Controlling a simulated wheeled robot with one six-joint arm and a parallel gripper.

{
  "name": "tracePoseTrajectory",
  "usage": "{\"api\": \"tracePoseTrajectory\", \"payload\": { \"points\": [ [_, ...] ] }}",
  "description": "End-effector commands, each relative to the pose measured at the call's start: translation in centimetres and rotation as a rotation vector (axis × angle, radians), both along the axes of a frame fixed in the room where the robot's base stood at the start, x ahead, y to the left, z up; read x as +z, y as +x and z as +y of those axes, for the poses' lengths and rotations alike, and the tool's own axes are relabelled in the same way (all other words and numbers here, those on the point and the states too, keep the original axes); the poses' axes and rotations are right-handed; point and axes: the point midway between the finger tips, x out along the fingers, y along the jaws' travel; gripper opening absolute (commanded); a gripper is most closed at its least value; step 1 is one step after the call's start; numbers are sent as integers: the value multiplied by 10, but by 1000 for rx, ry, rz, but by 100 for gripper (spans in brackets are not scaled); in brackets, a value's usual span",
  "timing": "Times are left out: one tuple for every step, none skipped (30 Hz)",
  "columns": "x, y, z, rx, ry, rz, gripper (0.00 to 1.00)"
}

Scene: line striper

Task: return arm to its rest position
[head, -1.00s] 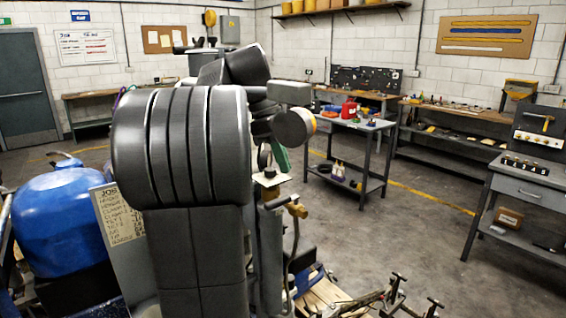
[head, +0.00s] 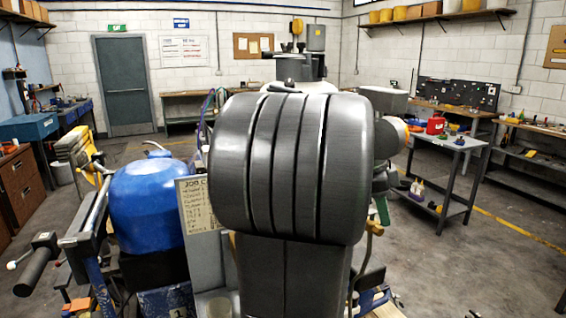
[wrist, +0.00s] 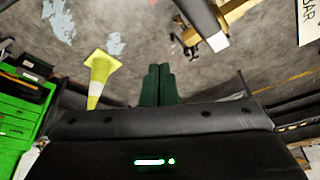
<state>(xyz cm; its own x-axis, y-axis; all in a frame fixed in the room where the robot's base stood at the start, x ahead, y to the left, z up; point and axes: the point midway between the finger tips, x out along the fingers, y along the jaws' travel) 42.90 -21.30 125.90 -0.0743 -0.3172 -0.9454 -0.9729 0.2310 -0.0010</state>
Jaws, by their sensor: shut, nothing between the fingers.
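My arm fills the middle of the head view, with its thick ribbed dark joint in front. My gripper (wrist: 157,85) shows in the wrist view as two dark green fingers side by side, shut with nothing between them. It hangs over bare grey floor and touches nothing that I can see. In the head view my gripper is mostly hidden behind the arm; only a bit of green shows at the arm's right side.
The line striper with its blue tank (head: 150,205) and handlebar (head: 38,270) stands close at left. A grey cart (head: 447,165) stands at right. The wrist view shows a yellow-white cone (wrist: 98,75) and green drawers (wrist: 25,115). Open floor (head: 500,260) lies right.

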Motion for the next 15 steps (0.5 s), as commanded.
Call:
{"api": "tracePoseTrajectory", "payload": {
  "points": [
    [-5, -3, -4, 33, -2, 0, 0],
    [-7, -4, -5, 56, -4, 2, 0],
    [-10, -5, -8, 88, -6, 2, 0],
    [-8, -4, -9, 110, -5, 1, 0],
    [-8, -3, -10, 132, -5, 1, 0],
    [-7, -3, -12, 161, -5, 1, 0],
    [-7, -3, -14, 183, -5, 0, 0],
    [-7, -3, -15, 204, -5, 1, 0],
    [-7, -2, -17, 233, -5, 1, 0],
    [-7, -2, -18, 253, -5, 0, 0],
    [-7, -1, -19, 275, -6, 0, 0],
    [-7, -1, -21, 299, -5, 1, 0],
    [-7, 0, -22, 317, -5, 2, 0],
    [-7, 0, -23, 332, -5, 0, 0],
    [-7, 1, -24, 354, -6, 1, 0]
  ]
}}
